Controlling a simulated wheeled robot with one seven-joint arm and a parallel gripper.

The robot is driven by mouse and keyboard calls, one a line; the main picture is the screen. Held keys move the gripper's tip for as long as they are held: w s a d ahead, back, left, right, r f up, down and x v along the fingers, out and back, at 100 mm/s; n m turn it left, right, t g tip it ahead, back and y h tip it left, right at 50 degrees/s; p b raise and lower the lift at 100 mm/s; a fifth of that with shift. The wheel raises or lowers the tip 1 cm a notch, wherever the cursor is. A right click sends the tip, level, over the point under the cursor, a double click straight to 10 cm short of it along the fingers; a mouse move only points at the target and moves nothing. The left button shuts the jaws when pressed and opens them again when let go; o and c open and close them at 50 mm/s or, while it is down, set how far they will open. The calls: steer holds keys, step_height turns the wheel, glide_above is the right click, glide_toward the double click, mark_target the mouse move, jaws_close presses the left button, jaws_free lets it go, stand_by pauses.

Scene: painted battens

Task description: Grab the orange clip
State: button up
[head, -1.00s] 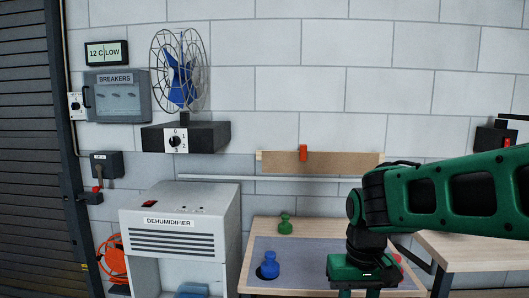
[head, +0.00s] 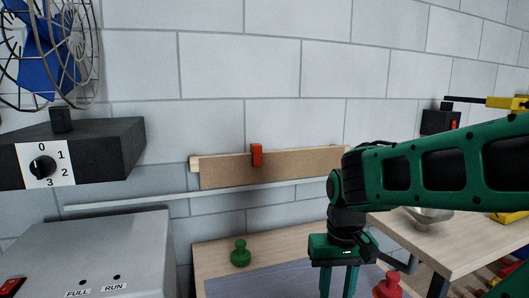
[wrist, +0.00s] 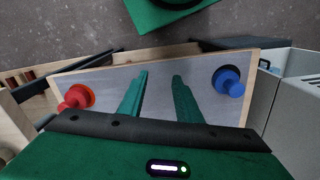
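The orange clip (head: 256,155) is a small upright block on the upper edge of a wooden batten (head: 300,166) fixed to the wall, left of the batten's middle. My gripper (head: 338,283) is to the right of the clip and lower, pointing down over the table. In the wrist view its two green fingers (wrist: 158,95) are apart with nothing between them. The clip is not in the wrist view.
The table (head: 215,262) below holds a green peg (head: 240,253), a red peg (head: 388,286) and a blue peg (wrist: 229,82). The dehumidifier (head: 95,255) and a black fan box (head: 75,150) stand left. A second table (head: 425,235) is right. Wall before the batten is clear.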

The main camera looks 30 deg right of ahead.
steer(key=shift+w, duration=0.25)
steer(key=shift+o, duration=2)
steer(key=shift+s+r, duration=0.15)
steer(key=shift+s, duration=0.1)
steer(key=n+t+h, duration=0.3)
steer(key=t+h, duration=0.2)
steer(key=t, duration=1.2)
glide_toward(258, 149)
steer(key=x, duration=0.5)
steer(key=shift+w+d, duration=0.1)
steer(key=shift+w, duration=0.1)
steer(key=x, duration=1)
steer(key=shift+w+r+t, duration=0.3)
steer(key=shift+w+r, duration=0.05)
steer(key=shift+r, duration=0.1)
